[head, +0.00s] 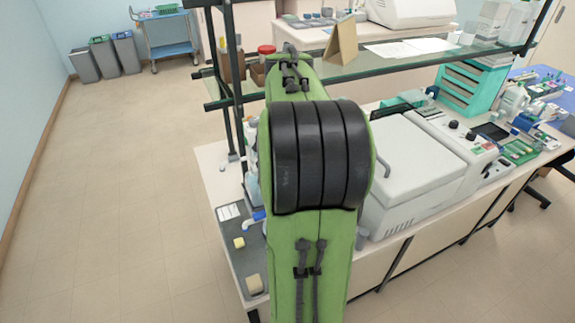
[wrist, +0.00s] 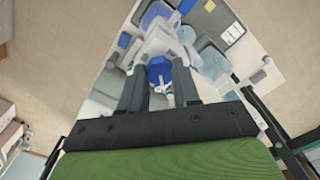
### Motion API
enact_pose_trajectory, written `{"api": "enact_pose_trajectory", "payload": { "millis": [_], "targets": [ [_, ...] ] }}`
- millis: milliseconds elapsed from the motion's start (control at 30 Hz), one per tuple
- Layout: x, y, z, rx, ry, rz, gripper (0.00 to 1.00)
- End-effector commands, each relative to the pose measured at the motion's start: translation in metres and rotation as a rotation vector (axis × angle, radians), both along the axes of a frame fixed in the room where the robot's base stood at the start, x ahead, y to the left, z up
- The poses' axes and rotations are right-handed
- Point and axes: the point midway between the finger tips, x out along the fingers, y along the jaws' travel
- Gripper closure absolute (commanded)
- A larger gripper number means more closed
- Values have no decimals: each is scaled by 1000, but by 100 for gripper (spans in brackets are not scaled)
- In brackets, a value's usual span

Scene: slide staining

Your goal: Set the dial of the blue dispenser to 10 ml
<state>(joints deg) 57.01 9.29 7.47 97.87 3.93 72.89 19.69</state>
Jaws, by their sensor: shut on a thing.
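The blue dispenser (wrist: 160,70) shows in the wrist view as a blue part with a pale body above it, between the two dark fingers of my gripper (wrist: 159,78). The fingers are closed on this blue part from both sides. The dial's marks and setting are too small to read. In the head view my green arm with its black bands hides my gripper and most of the dispenser.
A white bench carries a grey lidded machine (head: 410,160) right of my arm. A dark mat (head: 243,262) with small yellow blocks lies at the bench's left end. A glass shelf (head: 400,62) on dark posts crosses behind. The floor at left is clear.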

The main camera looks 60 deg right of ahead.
Motion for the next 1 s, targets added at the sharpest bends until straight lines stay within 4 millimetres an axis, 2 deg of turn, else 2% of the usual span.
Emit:
{"api": "enact_pose_trajectory", "payload": {
  "millis": [267,700,1000],
  "targets": [
    [0,0,2,-1,1,162,99],
    [0,0,1,-3,0,529,99],
    [0,0,1,-3,0,699,99]
  ]
}}
